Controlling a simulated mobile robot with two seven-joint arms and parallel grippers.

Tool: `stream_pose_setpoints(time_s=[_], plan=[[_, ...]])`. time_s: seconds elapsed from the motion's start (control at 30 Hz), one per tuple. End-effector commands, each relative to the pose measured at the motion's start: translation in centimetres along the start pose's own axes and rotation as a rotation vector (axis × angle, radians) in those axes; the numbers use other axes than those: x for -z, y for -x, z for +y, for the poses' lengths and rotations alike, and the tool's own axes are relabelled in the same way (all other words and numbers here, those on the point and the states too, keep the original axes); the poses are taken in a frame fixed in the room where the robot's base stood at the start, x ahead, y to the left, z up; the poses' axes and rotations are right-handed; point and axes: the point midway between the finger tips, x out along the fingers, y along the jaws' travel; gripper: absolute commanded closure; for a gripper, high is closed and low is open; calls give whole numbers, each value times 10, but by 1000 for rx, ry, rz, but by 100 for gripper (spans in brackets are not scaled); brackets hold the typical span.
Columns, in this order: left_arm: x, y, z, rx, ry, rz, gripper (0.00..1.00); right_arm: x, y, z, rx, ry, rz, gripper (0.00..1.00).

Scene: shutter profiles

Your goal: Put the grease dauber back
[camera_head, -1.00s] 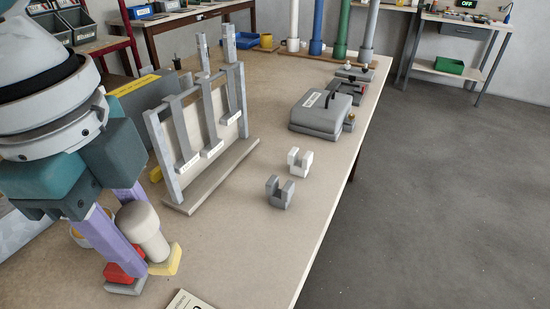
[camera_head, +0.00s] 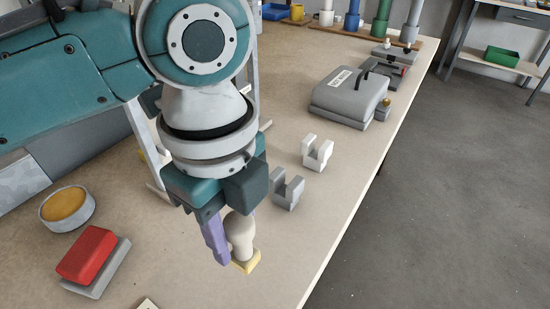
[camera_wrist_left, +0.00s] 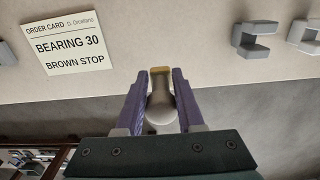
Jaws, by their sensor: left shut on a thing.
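The grease dauber has a cream, rounded handle (camera_head: 239,232) and a yellow pad (camera_head: 247,262) at its lower end. My left gripper (camera_head: 232,246) is shut on the handle, its purple fingers on either side, pad pointing down. The dauber also shows between the fingers in the left wrist view (camera_wrist_left: 161,98). It is over the front part of the table; I cannot tell whether the pad touches the top. A round tin of orange-yellow grease (camera_head: 66,206) stands open at the left. My right gripper is not in view.
A red block on a grey base (camera_head: 88,256) lies near the tin. A grey U-block (camera_head: 287,190) and a white U-block (camera_head: 317,152) stand just beyond my gripper. A grey case (camera_head: 348,97) is farther back. An order card (camera_wrist_left: 68,44) lies on the table, whose right edge is close.

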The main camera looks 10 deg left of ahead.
Motion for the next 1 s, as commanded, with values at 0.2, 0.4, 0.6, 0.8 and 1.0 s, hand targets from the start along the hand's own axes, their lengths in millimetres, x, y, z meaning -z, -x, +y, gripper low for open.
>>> stream_pose_setpoints(time_s=[0.2, 0.4, 0.6, 0.8, 1.0], plan=[[0, -26, 0, 1, 1, 0, 100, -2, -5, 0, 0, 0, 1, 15], [0, -56, 0, -2, 1, 0, 100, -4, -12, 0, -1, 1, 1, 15], [-1, -63, 0, 2, 0, -1, 100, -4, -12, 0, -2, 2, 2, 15], [-1, -64, 0, 1, 0, -1, 100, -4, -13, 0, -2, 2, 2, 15], [-1, -66, 0, 1, 0, 0, 48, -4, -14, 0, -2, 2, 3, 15]])
